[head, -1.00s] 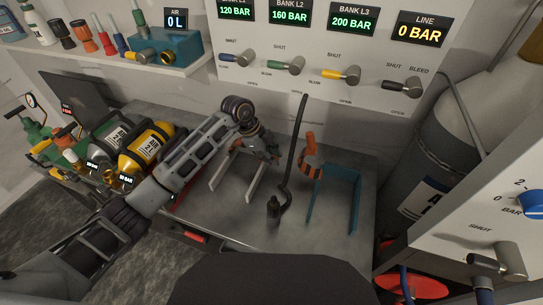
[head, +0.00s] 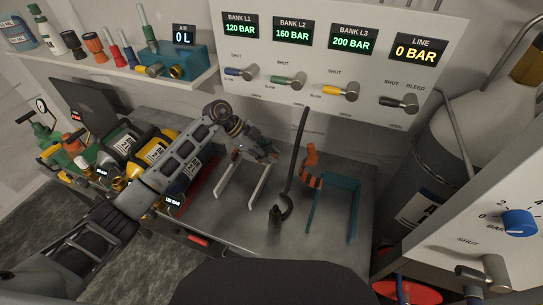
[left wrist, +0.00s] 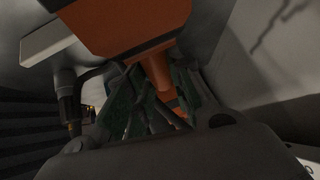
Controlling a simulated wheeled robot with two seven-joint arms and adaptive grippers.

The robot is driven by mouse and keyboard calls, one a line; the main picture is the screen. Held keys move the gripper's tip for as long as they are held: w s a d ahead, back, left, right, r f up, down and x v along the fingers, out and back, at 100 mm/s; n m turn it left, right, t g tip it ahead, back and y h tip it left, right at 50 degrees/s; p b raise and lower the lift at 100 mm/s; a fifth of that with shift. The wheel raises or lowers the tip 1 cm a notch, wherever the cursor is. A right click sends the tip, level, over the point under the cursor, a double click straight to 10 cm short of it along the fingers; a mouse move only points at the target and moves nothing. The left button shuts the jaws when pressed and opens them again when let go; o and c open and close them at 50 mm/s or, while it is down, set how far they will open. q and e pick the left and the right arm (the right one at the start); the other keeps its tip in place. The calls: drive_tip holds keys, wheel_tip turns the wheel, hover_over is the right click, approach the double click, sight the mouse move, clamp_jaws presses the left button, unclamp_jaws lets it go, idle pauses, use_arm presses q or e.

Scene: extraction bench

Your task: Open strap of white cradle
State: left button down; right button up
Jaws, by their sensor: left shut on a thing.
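The white cradle (head: 259,187) stands on the grey bench, its two pale rails showing below my left gripper. My left gripper (head: 265,153) is at the cradle's back end. It is shut on an orange piece, seemingly the strap's handle. In the left wrist view an orange piece (left wrist: 125,22) fills the top, and its narrower end runs down between the dark green fingers (left wrist: 150,105). A pale bar (left wrist: 48,40), likely of the cradle, shows at upper left there. The exact grip and the strap's state are hidden. My right gripper is not in view.
A teal cradle (head: 354,212) with an orange strap (head: 312,160) stands to the right. A dark hose with a hooked end (head: 297,150) hangs between the cradles. Several cylinders (head: 155,152) crowd the bench's left, under my arm. The valve panel (head: 310,85) rises behind.

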use_arm(q)
drive_tip(key=shift+w+a+r+h+p, duration=0.1)
drive_tip(key=shift+a+r+h+p, duration=0.35)
drive_tip(key=shift+r, duration=0.3)
drive_tip(key=shift+w+a+r+g+h+p, duration=0.25)
drive_tip(key=shift+a+r+g+h+p, duration=0.2)
drive_tip(key=shift+a+r+h, duration=0.35)
drive_tip(key=shift+w+a+r+h, duration=0.1)
drive_tip(key=shift+a+r+h, duration=0.1)
drive_tip(key=shift+h, duration=0.15)
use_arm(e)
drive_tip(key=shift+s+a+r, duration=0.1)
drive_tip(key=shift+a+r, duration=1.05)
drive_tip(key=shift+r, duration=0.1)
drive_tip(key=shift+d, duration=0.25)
use_arm(q)
drive_tip(key=c, duration=1.3)
unclamp_jaws()
drive_tip(key=shift+o, duration=0.2)
drive_tip(key=shift+r, duration=0.1)
drive_tip(key=shift+a, duration=0.1)
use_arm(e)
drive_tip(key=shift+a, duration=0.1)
